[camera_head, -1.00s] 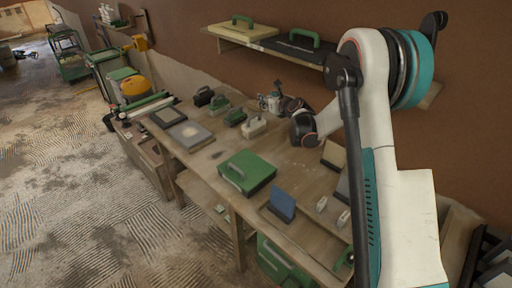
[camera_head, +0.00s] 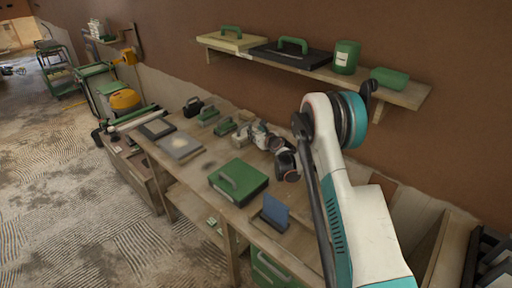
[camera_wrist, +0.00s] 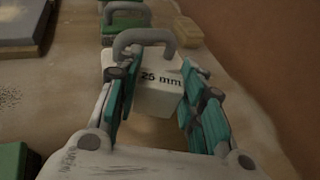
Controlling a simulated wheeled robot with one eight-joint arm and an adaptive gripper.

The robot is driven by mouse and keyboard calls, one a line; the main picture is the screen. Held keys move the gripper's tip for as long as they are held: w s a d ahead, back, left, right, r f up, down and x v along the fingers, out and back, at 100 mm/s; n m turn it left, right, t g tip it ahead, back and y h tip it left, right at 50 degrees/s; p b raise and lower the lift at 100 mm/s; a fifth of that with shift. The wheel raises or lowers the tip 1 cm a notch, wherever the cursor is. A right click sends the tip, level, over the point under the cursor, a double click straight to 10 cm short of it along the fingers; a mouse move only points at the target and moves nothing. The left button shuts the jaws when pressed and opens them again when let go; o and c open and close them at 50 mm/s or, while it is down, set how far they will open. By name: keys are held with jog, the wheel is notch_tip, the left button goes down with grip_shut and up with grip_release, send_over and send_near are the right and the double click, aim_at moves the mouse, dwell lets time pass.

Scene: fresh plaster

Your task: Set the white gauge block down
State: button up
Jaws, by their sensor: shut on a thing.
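The white gauge block (camera_wrist: 150,98), marked "25 mm" and topped by a grey handle, sits between the teal-padded fingers of my gripper (camera_wrist: 157,80) in the wrist view. My gripper is shut on it. In the head view, my gripper (camera_head: 259,134) is over the back of the workbench (camera_head: 215,170), with the pale block (camera_head: 241,139) partly hidden beside it. The block looks upright and close to the bench top. I cannot tell whether its underside touches the wood.
Green handled blocks (camera_head: 224,127) stand just beyond it. A blue block (camera_head: 275,211) stands at the front. A wall shelf (camera_head: 390,92) hangs above. Bare wood lies between plate and case.

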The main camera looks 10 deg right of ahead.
jog(key=shift+f+b, duration=0.65)
jog(key=shift+f, duration=2.15)
jog(key=shift+f, duration=0.15)
jog(key=o, duration=1)
